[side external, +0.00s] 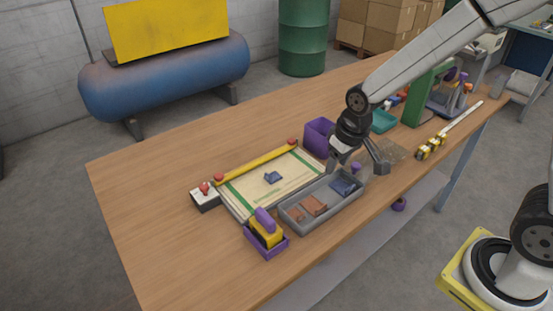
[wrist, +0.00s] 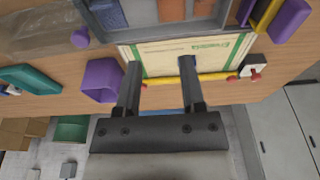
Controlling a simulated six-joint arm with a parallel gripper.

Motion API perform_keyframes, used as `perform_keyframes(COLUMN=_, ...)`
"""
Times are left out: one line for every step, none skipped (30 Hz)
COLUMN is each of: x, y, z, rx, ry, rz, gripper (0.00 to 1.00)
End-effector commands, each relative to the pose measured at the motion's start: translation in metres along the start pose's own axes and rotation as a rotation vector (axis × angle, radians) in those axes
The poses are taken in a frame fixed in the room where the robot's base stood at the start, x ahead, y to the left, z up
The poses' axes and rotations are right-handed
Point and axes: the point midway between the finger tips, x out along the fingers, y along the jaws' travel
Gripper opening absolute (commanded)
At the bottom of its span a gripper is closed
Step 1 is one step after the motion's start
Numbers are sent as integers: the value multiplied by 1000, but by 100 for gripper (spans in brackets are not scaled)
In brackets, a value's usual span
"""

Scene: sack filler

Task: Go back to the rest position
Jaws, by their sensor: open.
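My gripper (side external: 358,162) is open and empty, held in the air over the right end of the grey tray. In the wrist view its two fingers (wrist: 160,70) stand apart with nothing between them. The grey tray (side external: 291,222) holds reddish-brown pieces (side external: 314,204) at its middle and left and a dark blue piece (side external: 345,186) at its right. Behind it lies a cream sheet with green stripes (side external: 252,191), also in the wrist view (wrist: 215,54), with a small blue object (side external: 272,177) on it. A yellow bar (side external: 245,166) runs along the sheet's far edge.
A purple bin (side external: 319,137) stands behind my gripper. A yellow tool (side external: 266,230) sits in a purple holder at the front. A white box with a red knob (side external: 204,197) is left of the sheet. A green stand (side external: 418,97) is at right. The table's left part is clear.

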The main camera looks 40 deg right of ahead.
Motion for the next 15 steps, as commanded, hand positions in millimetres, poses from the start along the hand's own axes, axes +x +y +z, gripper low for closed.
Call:
perform_keyframes(x=-4, y=4, z=13, rx=2, ry=6, rz=1, gripper=51)
perform_keyframes(x=-6, y=5, z=21, rx=2, ry=9, rz=1, gripper=51)
perform_keyframes(x=-8, y=8, z=30, rx=3, ry=13, rz=2, gripper=51)
perform_keyframes(x=-9, y=9, z=37, rx=3, ry=15, rz=2, gripper=51)
perform_keyframes(x=-10, y=10, z=44, rx=3, ry=18, rz=3, gripper=51)
perform_keyframes(x=-12, y=12, z=52, rx=2, ry=22, rz=3, gripper=51)
perform_keyframes(x=-12, y=13, z=58, rx=2, ry=24, rz=4, gripper=51)
perform_keyframes(x=-13, y=14, z=63, rx=2, ry=25, rz=4, gripper=51)
perform_keyframes(x=-14, y=15, z=69, rx=2, ry=29, rz=5, gripper=51)
perform_keyframes(x=-14, y=15, z=73, rx=2, ry=30, rz=5, gripper=51)
perform_keyframes(x=-14, y=16, z=76, rx=2, ry=31, rz=5, gripper=51)
perform_keyframes(x=-15, y=16, z=80, rx=2, ry=31, rz=6, gripper=51)
perform_keyframes(x=-15, y=17, z=81, rx=2, ry=32, rz=6, gripper=51)
perform_keyframes(x=-15, y=17, z=83, rx=2, ry=33, rz=6, gripper=51)
perform_keyframes(x=-15, y=17, z=84, rx=2, ry=33, rz=6, gripper=51)
